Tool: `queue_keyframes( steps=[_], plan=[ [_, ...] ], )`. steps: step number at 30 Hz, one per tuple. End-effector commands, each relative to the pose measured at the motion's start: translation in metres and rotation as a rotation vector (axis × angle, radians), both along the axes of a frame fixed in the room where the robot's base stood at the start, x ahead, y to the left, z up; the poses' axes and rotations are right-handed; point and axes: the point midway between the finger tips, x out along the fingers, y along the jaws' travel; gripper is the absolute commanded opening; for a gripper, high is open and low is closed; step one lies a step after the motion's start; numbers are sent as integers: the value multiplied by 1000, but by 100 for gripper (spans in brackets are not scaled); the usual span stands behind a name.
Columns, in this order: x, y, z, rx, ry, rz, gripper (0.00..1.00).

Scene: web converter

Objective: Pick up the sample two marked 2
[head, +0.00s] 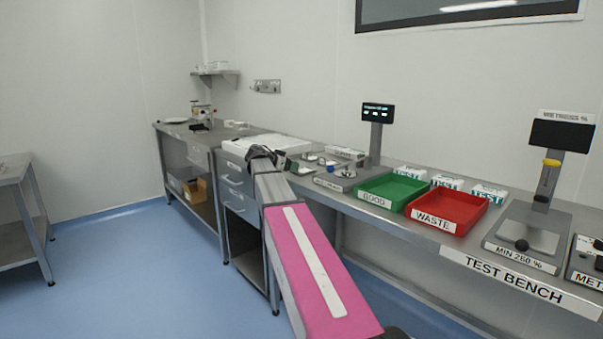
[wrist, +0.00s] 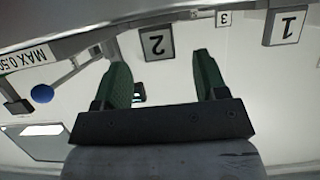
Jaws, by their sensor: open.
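A small white square marked 2 (wrist: 158,42), with a dark edge, shows upside down in the wrist view. It lies beyond my fingertips, in line with the gap between them. My gripper (wrist: 160,68) has two green fingers, spread apart with nothing held between them. A square marked 1 (wrist: 286,26) is to the right, and a smaller one marked 3 (wrist: 223,18) is between them, farther up. In the head view my gripper (head: 262,154) is over the white tray (head: 285,142) on the bench; the marked pieces cannot be made out there.
In the wrist view, a MAX 0.50 label (wrist: 27,57) and a blue round knob (wrist: 42,94) are at the left.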

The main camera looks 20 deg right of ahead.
Motion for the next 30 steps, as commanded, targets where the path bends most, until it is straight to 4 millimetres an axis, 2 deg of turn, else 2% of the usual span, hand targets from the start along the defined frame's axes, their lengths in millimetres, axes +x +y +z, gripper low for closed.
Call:
queue_keyframes(
  steps=[7, 15, 16, 18, 21, 30],
  plan=[
    [11, -31, -14, 0, 2, -1, 66],
    [12, -35, -16, 1, 0, 0, 66],
    [12, -35, -16, 1, 0, 0, 63],
    [12, -35, -16, 1, 0, 0, 40],
    [12, -35, -16, 1, 0, 0, 12],
    [12, -35, -15, 0, 0, 0, 12]
  ],
)
